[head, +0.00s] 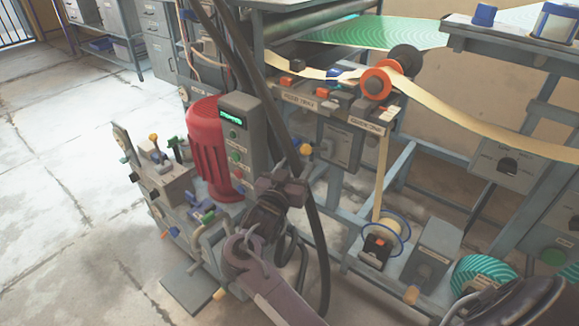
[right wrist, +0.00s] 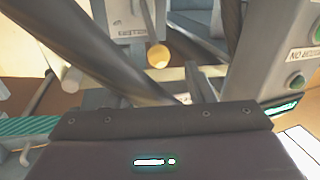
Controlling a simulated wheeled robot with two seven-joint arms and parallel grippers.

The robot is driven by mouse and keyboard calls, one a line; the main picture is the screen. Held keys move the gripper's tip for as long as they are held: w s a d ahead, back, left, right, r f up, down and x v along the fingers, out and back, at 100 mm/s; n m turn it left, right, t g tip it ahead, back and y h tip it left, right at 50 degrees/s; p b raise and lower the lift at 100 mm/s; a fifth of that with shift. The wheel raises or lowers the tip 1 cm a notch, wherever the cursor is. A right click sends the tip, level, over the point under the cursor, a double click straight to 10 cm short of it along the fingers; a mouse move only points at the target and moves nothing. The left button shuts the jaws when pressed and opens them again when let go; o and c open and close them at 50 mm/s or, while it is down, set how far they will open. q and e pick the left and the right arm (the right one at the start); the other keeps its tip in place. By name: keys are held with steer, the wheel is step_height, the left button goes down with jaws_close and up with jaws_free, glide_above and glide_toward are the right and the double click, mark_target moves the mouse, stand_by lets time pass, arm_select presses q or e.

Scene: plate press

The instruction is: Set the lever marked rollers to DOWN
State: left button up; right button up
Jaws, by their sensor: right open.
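A lever with a yellow ball knob (head: 305,149) stands just beyond my right gripper in the head view, beside a dark hose. Its shaft is mostly hidden. A yellow knob (right wrist: 158,56) also shows in the right wrist view, above the gripper body, next to a small plate label (right wrist: 133,32) that appears upside down and is too small to read surely. I cannot tell the lever's setting. My right gripper (head: 283,180) is open, near the knob and apart from it as far as I can see. Its fingertips are not clear in the wrist view. My left gripper is not in view.
A red motor (head: 207,150) and a grey control box (head: 240,135) with a green display stand left of the gripper. A dark hose (head: 312,215) hangs close on its right. Several other levers and knobs sit on the left panel (head: 165,185). Open floor lies at left.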

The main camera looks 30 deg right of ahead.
mark_target(304, 153)
steer(key=shift+w+d+r, duration=0.1)
steer(key=shift+d, duration=0.1)
steer(key=b+x, duration=0.1)
steer(key=x, duration=0.6)
steer(key=shift+d, duration=0.2)
jaws_close()
